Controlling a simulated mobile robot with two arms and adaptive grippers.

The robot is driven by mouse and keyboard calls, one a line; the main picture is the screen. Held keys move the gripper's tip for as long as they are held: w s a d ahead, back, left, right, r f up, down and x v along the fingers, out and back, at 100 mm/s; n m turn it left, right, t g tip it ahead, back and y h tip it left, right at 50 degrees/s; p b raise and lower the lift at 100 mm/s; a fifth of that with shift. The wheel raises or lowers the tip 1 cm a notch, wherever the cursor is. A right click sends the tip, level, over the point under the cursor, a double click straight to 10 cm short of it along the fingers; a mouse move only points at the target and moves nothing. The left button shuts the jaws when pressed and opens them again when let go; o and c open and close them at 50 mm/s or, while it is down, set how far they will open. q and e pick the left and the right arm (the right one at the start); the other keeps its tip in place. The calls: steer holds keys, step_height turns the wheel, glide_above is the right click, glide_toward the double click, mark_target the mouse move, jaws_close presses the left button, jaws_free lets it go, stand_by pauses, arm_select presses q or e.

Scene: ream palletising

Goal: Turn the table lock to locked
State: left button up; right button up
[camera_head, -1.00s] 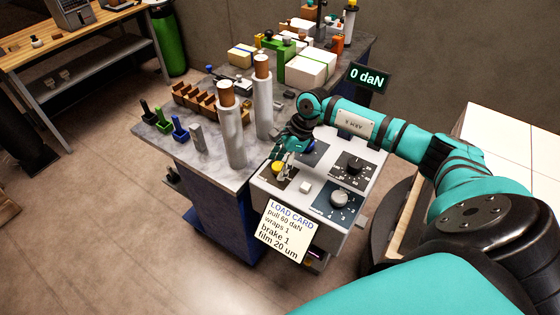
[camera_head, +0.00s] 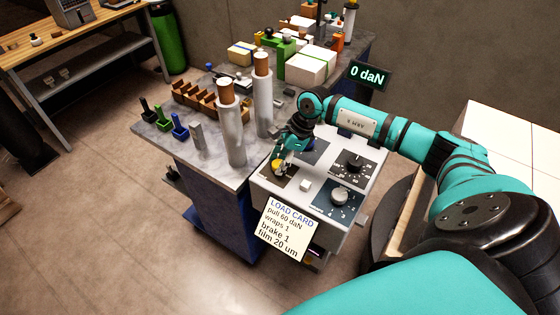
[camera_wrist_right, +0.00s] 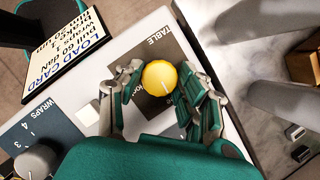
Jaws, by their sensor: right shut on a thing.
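The table lock is a round yellow knob (camera_head: 278,168) on a dark plate at the near left of the control panel. The plate's other lettering is mostly hidden by the fingers and knob, so I cannot read the setting. My right gripper (camera_wrist_right: 157,88) is shut on the knob, with fingers at both sides of it. In the head view this gripper (camera_head: 281,163) reaches down over the panel. My left gripper is not in view.
The panel (camera_head: 322,216) also carries a white button (camera_head: 305,185), a grey wraps dial (camera_head: 340,196) and a black dial (camera_head: 354,164). A load card (camera_head: 282,229) hangs at its front. Two film rolls (camera_head: 233,135) stand upright close to the gripper's left.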

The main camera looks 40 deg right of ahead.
steer(key=m+t+b, duration=0.1)
steer(key=m, duration=0.2)
steer(key=shift+m+h+b, duration=0.35)
steer(key=shift+m+h, duration=0.05)
steer(key=m+t+h+b, duration=0.1)
steer(key=m+b, duration=0.1)
steer(key=m, duration=0.1)
steer(key=shift+a+f+m, duration=0.1)
steer(key=shift+m, duration=0.3)
steer(key=m+h+b, duration=0.1)
steer(key=m+b, duration=0.1)
steer(key=m, duration=0.1)
steer(key=m+h+b, duration=0.1)
steer(key=m+b, duration=0.2)
steer(key=shift+a+t+h+b, duration=0.15)
steer(key=shift+t+h+b, duration=0.15)
steer(key=shift+r+m+h+b, duration=0.2)
steer(key=shift+m+h+b, duration=0.7)
steer(key=shift+m, duration=0.9)
steer(key=o, duration=1.1)
steer(key=shift+o, duration=0.2)
steer(key=shift+s, duration=0.1)
steer(key=v, duration=1.2)
steer(key=shift+w, duration=0.25)
steer(key=shift+r, duration=0.1)
